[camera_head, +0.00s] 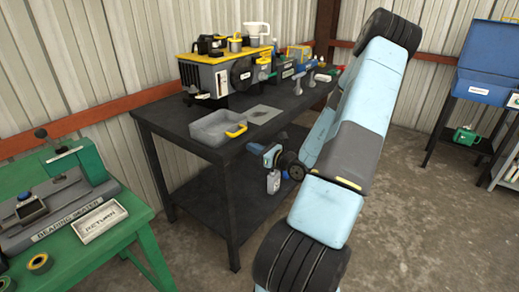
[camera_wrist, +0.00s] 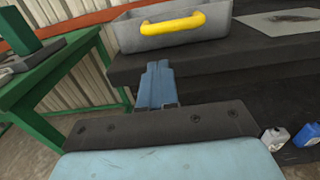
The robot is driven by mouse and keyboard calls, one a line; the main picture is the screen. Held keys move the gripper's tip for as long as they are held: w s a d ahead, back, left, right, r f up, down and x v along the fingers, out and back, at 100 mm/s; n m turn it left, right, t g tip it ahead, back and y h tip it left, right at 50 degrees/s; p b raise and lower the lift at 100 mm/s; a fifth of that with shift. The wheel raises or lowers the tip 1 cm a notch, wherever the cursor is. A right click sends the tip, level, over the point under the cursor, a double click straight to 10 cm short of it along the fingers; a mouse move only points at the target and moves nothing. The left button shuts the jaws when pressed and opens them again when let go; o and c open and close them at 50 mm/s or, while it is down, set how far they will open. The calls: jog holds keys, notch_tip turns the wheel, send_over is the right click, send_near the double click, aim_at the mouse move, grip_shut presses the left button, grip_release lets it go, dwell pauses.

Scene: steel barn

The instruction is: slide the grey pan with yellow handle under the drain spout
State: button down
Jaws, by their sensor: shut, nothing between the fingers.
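The grey pan (camera_head: 208,132) with its yellow handle (camera_head: 236,130) sits on the dark workbench at its near left part, handle toward the bench's front edge. In the wrist view the pan (camera_wrist: 200,38) and handle (camera_wrist: 173,24) are at the top, beyond my gripper (camera_wrist: 157,68). The blue fingers are shut and empty, apart from the pan, in front of the bench edge. In the head view my gripper (camera_head: 254,148) is in front of the bench. A grey machine with a yellow top (camera_head: 212,74) stands behind the pan; I cannot clearly pick out its drain spout.
A stained grey sheet (camera_head: 262,114) lies right of the pan on the workbench (camera_head: 180,121). Clamps and tools crowd the bench's back right. White and blue bottles (camera_wrist: 275,138) are below the bench top. A green table (camera_head: 140,212) with a RETURN tray stands left.

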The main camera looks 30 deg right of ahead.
aim_at(235, 143)
jog(key=x, duration=0.9)
jog(key=shift+w+a, duration=0.1)
jog(key=shift+w, duration=0.2)
